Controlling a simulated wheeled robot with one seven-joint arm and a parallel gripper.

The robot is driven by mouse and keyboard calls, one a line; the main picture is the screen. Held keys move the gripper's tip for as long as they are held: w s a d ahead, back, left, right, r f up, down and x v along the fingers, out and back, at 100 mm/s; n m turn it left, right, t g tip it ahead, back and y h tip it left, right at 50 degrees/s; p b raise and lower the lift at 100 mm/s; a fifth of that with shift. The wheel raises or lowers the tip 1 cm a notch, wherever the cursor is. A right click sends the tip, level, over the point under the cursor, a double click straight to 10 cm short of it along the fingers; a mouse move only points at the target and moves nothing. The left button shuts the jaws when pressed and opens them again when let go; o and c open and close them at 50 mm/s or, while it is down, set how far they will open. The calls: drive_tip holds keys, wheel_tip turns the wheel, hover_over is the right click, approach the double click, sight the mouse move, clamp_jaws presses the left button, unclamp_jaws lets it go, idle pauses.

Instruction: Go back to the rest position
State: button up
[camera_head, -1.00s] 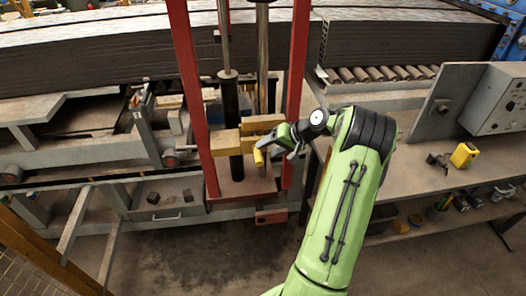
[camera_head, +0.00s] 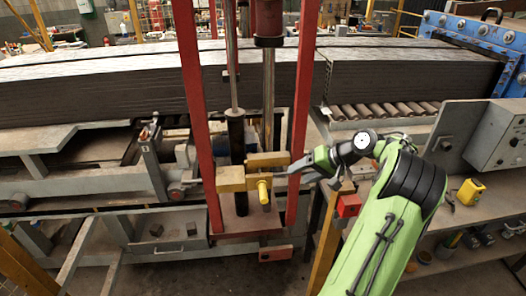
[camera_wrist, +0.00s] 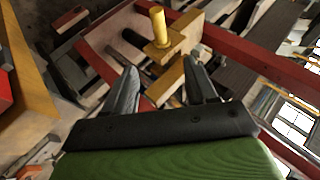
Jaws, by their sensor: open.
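My gripper (camera_head: 292,172) is at the end of the green arm, just right of the yellow block (camera_head: 231,178) in the red press frame (camera_head: 190,95). In the wrist view my gripper (camera_wrist: 161,72) has its two grey fingers spread apart with nothing between them. The yellow cylinder (camera_head: 263,192) sticks out from the front of the block. It also shows in the wrist view (camera_wrist: 159,27), beyond the fingertips and apart from them.
A yellow post with a red box (camera_head: 348,205) stands close below my wrist. A bench with a yellow container (camera_head: 470,191) and a grey control box (camera_head: 500,139) is at the right. Rollers (camera_head: 385,111) and stacked dark sheets (camera_head: 90,93) lie behind.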

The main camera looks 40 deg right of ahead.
drive_tip(key=w+a+r+n+g+h, duration=0.1)
drive_tip(key=w+a+r+n+g, duration=0.15)
drive_tip(key=a, duration=0.85)
drive_tip(key=w+a+r+n+g+h, duration=0.15)
drive_tip(key=a+r, duration=0.25)
drive_tip(key=a, duration=0.7)
drive_tip(key=s+a+r+n, duration=0.2)
drive_tip(key=s+a, duration=0.5)
drive_tip(key=a, duration=0.3)
drive_tip(key=s+a+f+n+t+h, duration=0.1)
drive_tip(key=s+a+f+n, duration=0.1)
drive_tip(key=s, duration=0.9)
drive_tip(key=shift+s+a+f+n+b, duration=0.2)
drive_tip(key=shift+s+a+n+b, duration=0.15)
drive_tip(key=shift+a, duration=0.3)
